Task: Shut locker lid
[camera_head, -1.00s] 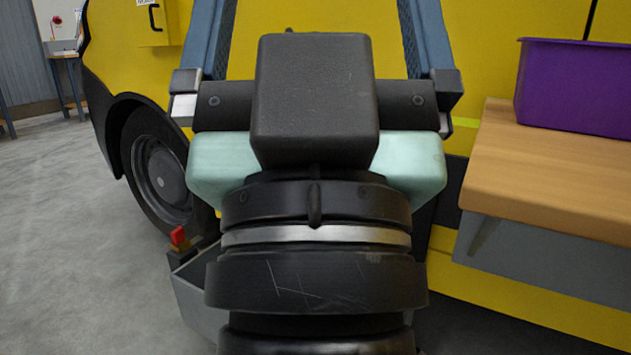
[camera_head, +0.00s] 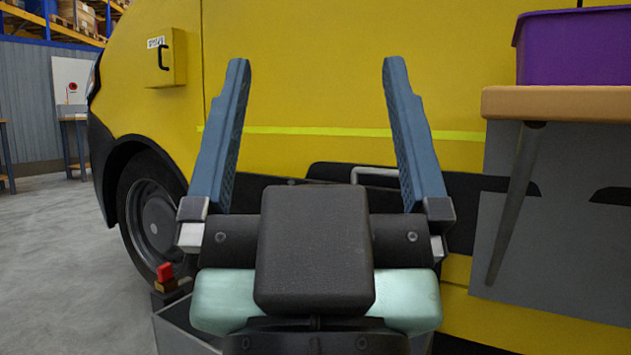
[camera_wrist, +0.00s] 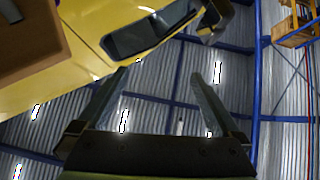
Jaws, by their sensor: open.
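A small yellow box (camera_head: 165,58) with a black handle and a white label is fixed to the yellow vehicle's side, at upper left in the head view. It may be the locker; I cannot tell for sure, and no raised lid shows on it. My gripper (camera_head: 316,65) is open and empty. Its two blue-grey fingers point up in the head view, right of the box and in front of the vehicle's side. In the wrist view the gripper (camera_wrist: 160,75) points toward the ceiling, with nothing between the fingers.
The yellow vehicle (camera_head: 300,100) fills the background, with a wheel (camera_head: 155,215) at left. A wooden bench (camera_head: 560,102) with a purple bin (camera_head: 573,48) stands close at right. Open grey floor (camera_head: 70,250) lies at left. The wrist view shows the vehicle's dark window (camera_wrist: 145,32).

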